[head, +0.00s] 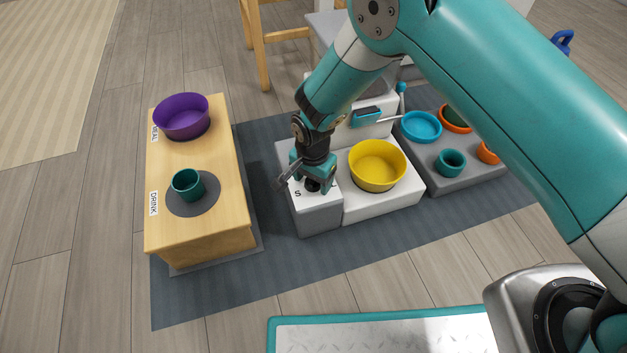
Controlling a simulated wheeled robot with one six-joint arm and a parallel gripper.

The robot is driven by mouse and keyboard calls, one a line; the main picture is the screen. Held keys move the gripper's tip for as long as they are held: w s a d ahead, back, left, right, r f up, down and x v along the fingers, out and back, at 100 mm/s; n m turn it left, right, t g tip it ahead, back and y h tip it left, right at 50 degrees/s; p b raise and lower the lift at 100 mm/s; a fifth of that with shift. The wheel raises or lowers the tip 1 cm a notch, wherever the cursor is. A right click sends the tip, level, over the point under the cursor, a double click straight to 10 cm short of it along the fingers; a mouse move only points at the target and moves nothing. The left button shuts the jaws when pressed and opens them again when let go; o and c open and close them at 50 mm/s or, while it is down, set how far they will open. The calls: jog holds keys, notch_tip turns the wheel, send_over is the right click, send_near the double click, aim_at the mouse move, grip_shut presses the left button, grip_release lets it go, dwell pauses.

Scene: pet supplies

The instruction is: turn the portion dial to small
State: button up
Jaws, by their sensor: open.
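The portion dial (313,186) shows only as a dark piece on top of a low white-and-grey box, mostly hidden by my gripper. A letter S (298,194) is printed on the box top, left of the dial. My gripper (312,184) points down right over the dial, with its fingers at about the dial's height. I cannot tell whether the fingers touch it. The dial's pointer and its setting are hidden.
A yellow bowl (377,163) stands on the white feeder just right of my gripper. A wooden stand (221,150) at left holds a purple bowl (181,115) and a green cup (187,184). A grey tray (440,185) with several bowls and cups is at right.

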jog(key=c, duration=0.9)
jog(key=shift+r+p, duration=0.15)
jog(key=shift+p, duration=0.2)
